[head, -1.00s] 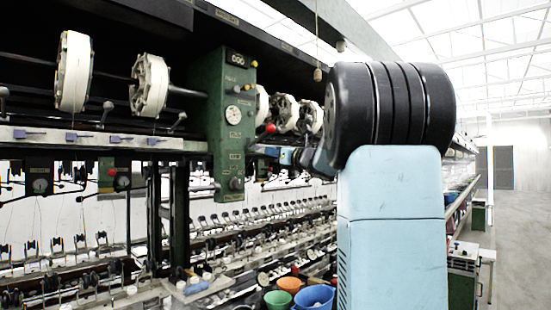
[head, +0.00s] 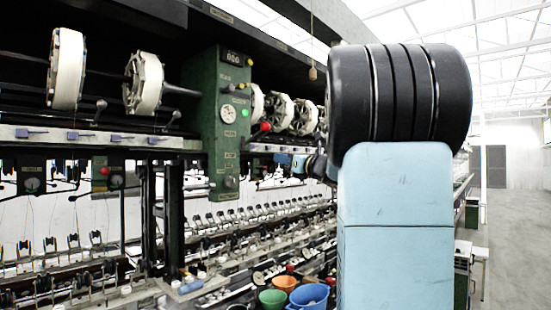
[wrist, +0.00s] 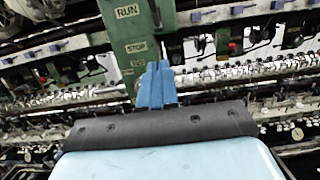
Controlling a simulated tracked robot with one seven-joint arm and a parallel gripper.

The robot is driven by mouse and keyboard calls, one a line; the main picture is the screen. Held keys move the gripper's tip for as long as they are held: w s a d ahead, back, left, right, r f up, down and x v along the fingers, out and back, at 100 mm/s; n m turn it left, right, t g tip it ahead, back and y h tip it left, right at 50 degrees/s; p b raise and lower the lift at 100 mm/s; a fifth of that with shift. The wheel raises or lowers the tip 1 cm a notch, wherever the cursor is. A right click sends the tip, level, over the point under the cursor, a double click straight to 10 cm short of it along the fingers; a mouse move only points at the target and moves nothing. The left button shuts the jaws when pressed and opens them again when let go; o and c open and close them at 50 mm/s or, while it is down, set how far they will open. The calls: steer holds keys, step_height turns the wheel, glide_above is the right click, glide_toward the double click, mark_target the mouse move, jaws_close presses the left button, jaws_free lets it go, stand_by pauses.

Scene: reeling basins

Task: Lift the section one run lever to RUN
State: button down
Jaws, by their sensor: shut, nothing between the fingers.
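The section one control post is a green column (head: 228,160) left of my arm in the head view. A lever with a red knob (head: 265,127) sticks out from its right side, angled upward. In the wrist view the post (wrist: 135,40) carries a RUN label above a STOP label, with a dark slot or bar beside RUN. My gripper (wrist: 155,66) has blue fingers, shut and empty, in front of the post near STOP. The red knob cannot be made out there. In the head view my arm hides part of the gripper, below and right of the knob.
White reels (head: 143,82) hang along the machine. A lit green lamp (head: 245,113) is on the post. Green, orange and blue bowls (head: 307,297) stand below, beside my arm. The aisle floor (head: 510,250) at the right is clear.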

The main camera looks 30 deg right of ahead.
steer(key=v, duration=0.9)
steer(key=shift+s, duration=0.25)
steer(key=s+a+f+n+g, duration=0.5)
steer(key=a+f+n, duration=0.3)
steer(key=a, duration=0.3)
steer(key=s+a+f+n+g, duration=0.4)
steer(key=a+f+n+g, duration=0.25)
steer(key=a, duration=0.55)
steer(key=s+a+f+n+g+h, duration=0.1)
steer(key=s+f+n+g+h, duration=0.1)
steer(key=s+f+n+h, duration=0.4)
steer(key=s+f+n, duration=0.5)
steer(key=s+n, duration=0.3)
steer(key=n, duration=0.3)
steer(key=shift+f+h, duration=0.4)
steer(key=shift+s, duration=0.1)
